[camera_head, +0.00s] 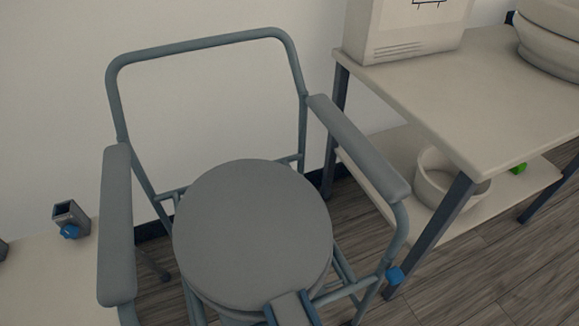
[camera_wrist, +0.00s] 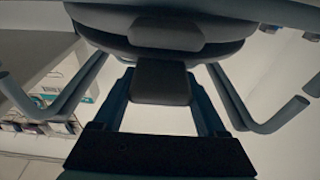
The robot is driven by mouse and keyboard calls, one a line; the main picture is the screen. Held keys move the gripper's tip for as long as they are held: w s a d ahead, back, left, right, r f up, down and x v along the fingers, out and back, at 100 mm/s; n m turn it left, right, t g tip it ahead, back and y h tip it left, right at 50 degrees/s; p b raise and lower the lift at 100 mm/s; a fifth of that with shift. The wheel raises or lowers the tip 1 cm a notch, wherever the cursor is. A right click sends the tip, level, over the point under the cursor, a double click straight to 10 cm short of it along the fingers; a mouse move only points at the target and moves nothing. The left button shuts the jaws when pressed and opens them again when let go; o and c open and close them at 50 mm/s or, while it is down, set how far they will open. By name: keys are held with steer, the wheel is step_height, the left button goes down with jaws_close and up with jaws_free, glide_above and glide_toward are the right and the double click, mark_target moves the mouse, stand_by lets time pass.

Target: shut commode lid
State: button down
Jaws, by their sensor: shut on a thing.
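The commode (camera_head: 204,42) is a blue-grey tube frame chair with padded armrests, standing against the wall in the head view. Its round grey lid (camera_head: 250,225) lies roughly level over the seat. A slightly offset rim shows under the lid's near edge; I cannot tell if a gap is left there. A grey tab (camera_head: 289,309) sticks out from the lid's front edge at the bottom of the picture. My gripper (camera_wrist: 159,88) is shut on this tab, with one dark finger on each side, in the wrist view. The lid's underside is above it there.
The left armrest (camera_head: 117,225) and right armrest (camera_head: 360,150) flank the lid. A table (camera_head: 470,85) stands close on the right, with a white box (camera_head: 400,30) on top and a bowl (camera_head: 440,185) on its lower shelf. A small grey box (camera_head: 71,214) sits at left.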

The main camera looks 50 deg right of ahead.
steer(key=shift+f+b, duration=0.3)
steer(key=shift+f, duration=0.5)
steer(key=shift+c, duration=0.4)
jaws_free()
steer(key=shift+o, duration=0.4)
steer(key=shift+r, duration=0.1)
steer(key=p+v, duration=0.2)
steer(key=v, duration=1.1)
steer(key=shift+r, duration=0.1)
